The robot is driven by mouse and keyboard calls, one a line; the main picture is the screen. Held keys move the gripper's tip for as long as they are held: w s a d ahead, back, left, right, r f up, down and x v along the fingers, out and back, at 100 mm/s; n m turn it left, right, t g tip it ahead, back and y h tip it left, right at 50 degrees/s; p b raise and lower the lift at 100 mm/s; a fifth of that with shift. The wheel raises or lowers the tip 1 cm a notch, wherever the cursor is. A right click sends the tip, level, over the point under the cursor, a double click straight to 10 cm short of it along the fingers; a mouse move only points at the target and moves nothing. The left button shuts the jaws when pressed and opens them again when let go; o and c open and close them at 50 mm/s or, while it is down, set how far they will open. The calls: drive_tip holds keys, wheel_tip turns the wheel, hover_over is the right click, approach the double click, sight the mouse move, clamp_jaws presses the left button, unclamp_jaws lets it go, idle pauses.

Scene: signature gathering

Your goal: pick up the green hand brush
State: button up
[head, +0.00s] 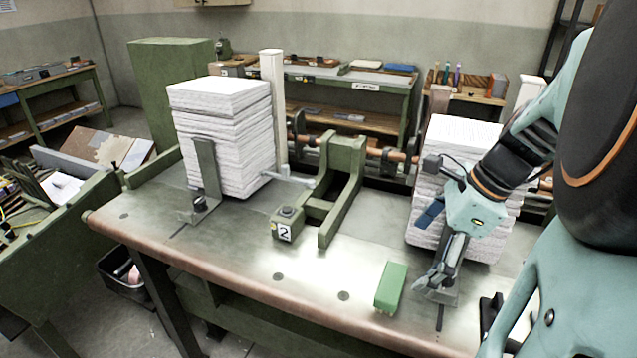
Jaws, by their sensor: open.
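A green hand brush (391,286), a small block with a paler edge at its base, lies on the metal worktable (240,262) near its front edge. My gripper (424,287) is just to the right of the brush and points down toward the tabletop. Its jaws are open, but the fingers are seen nearly edge-on and the gap is hard to make out. I see no contact between the fingers and the brush. The brush is in full view.
A paper stack (222,140) stands at the left behind a metal bracket (206,180). Another stack (455,150) stands behind my gripper. A green frame (340,190) and a block marked 2 (287,226) stand mid-table. The tabletop left of the brush is clear.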

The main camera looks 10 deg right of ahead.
sight(393, 281)
drive_tip(key=a+f, duration=0.1)
drive_tip(key=f, duration=0.2)
drive_tip(key=w+a+f+m, duration=0.1)
drive_tip(key=f, duration=0.2)
drive_tip(key=w+a+f+m+b, duration=0.1)
drive_tip(key=f, duration=0.3)
drive_tip(key=shift+w+a, duration=0.1)
drive_tip(key=shift+w, duration=0.05)
drive_tip(key=shift+c, duration=0.3)
drive_tip(key=c, duration=1.2)
